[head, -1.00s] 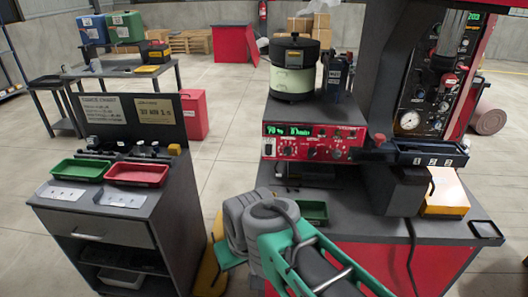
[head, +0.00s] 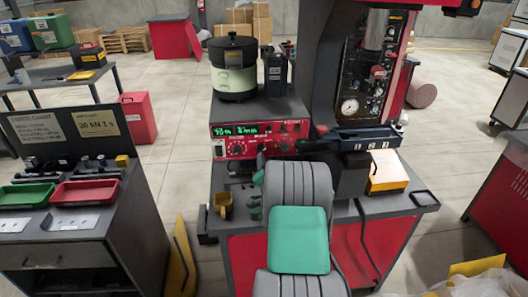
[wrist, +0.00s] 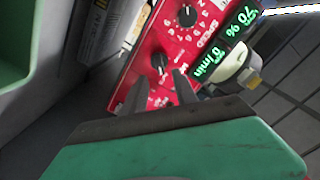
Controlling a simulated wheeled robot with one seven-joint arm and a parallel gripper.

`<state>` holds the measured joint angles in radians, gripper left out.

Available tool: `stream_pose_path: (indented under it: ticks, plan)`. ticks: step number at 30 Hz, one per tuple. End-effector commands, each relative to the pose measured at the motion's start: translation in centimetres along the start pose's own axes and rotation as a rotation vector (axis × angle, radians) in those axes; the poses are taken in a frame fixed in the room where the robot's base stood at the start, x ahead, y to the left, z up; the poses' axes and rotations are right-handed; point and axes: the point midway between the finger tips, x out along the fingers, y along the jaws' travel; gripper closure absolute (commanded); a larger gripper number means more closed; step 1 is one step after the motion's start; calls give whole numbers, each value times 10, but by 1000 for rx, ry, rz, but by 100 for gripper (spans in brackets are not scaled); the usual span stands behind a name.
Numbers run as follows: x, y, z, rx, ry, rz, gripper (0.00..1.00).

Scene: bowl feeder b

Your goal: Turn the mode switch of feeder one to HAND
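Feeder one's red control panel (head: 228,148), with green lit digits, faces me below a pale green bowl with a black lid (head: 234,82). In the wrist view, the panel (wrist: 150,35) runs diagonally, with a black knob marked SPEED (wrist: 187,15) and another black knob (wrist: 159,62) nearer my gripper. My gripper (wrist: 160,78) is open, its two dark fingers apart and pointing at the nearer knob. I cannot tell whether they touch it. The nearer knob's label is mostly hidden by the fingers, so its setting is unreadable.
A dark unit (head: 276,72) stands right of the bowl. A yellow mug-like item (head: 223,205) sits on the bench below the panel. A tall machine with a gauge (head: 349,107) rises at right. A side cabinet with green (head: 25,194) and red trays (head: 84,192) stands left.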

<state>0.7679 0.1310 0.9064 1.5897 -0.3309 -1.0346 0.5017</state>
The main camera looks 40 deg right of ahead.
Motion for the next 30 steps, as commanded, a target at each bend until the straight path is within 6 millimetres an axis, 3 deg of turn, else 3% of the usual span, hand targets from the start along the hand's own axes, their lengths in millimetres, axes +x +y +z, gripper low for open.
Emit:
stream_pose_path:
  ticks: [7,17,30]
  plan:
    - [45,-1,0,-1,-3,1,65]
    - [55,0,0,-3,-2,1,65]
    - [54,0,0,-3,-3,1,100]
